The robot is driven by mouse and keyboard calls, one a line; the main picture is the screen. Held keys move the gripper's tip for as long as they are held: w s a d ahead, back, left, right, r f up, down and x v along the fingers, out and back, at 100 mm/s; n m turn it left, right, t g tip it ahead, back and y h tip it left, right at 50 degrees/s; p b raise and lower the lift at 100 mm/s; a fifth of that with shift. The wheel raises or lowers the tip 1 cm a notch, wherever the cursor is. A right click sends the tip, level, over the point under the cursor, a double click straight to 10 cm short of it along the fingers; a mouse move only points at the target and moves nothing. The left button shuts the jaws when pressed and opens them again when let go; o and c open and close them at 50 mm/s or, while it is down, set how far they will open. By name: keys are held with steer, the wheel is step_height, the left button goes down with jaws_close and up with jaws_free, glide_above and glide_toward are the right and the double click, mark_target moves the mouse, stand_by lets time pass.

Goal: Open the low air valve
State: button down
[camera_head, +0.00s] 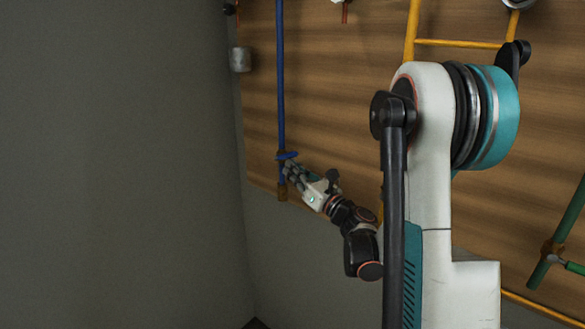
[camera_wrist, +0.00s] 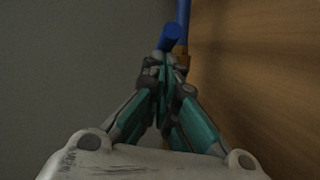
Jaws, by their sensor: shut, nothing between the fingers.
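A blue valve handle (camera_head: 288,155) sits low on a vertical blue pipe (camera_head: 280,80) at the left edge of the wooden panel. No label shows that this is the air valve. My gripper (camera_head: 291,171) is shut and empty, with its fingertips just below and beside the handle. In the wrist view, the blue handle (camera_wrist: 172,36) points toward the camera just beyond my shut fingertips (camera_wrist: 165,62). A brass fitting (camera_wrist: 181,56) shows behind and right of the tips. I cannot tell whether the fingertips touch the handle. My fingers partly hide the valve body.
A grey wall (camera_head: 120,160) stands close on the left. The wooden panel (camera_head: 340,90) also carries yellow pipes (camera_head: 460,43) above and a green pipe (camera_head: 569,220) with a brass valve (camera_head: 551,251) at lower right. A grey cylinder (camera_head: 240,60) is at upper left.

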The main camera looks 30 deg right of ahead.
mark_target(291, 153)
steer(key=r+g+p, duration=0.2)
steer(key=g+p, duration=0.1)
steer(key=p, duration=0.1)
steer(key=r+g+h+p, duration=0.1)
steer(key=r+g+p, duration=0.1)
steer(key=p, duration=0.3)
steer(key=shift+w+a+r+n+g, duration=0.2)
steer(key=shift+r+n+g, duration=0.2)
steer(key=shift+r, duration=0.2)
steer(key=g+p, duration=0.1)
steer(key=w+r+g+h+p, duration=0.1)
steer(key=g+p, duration=0.1)
steer(key=r+g+p, duration=0.1)
steer(key=p, duration=0.1)
steer(key=shift+w+a+g+h, duration=0.25)
steer(key=shift+w+g+h, duration=0.05)
steer(key=shift+w, duration=0.1)
steer(key=shift+w+a+r+p, duration=0.15)
steer(key=shift+w+p, duration=0.2)
steer(key=shift+p, duration=0.25)
steer(key=shift+w, duration=0.1)
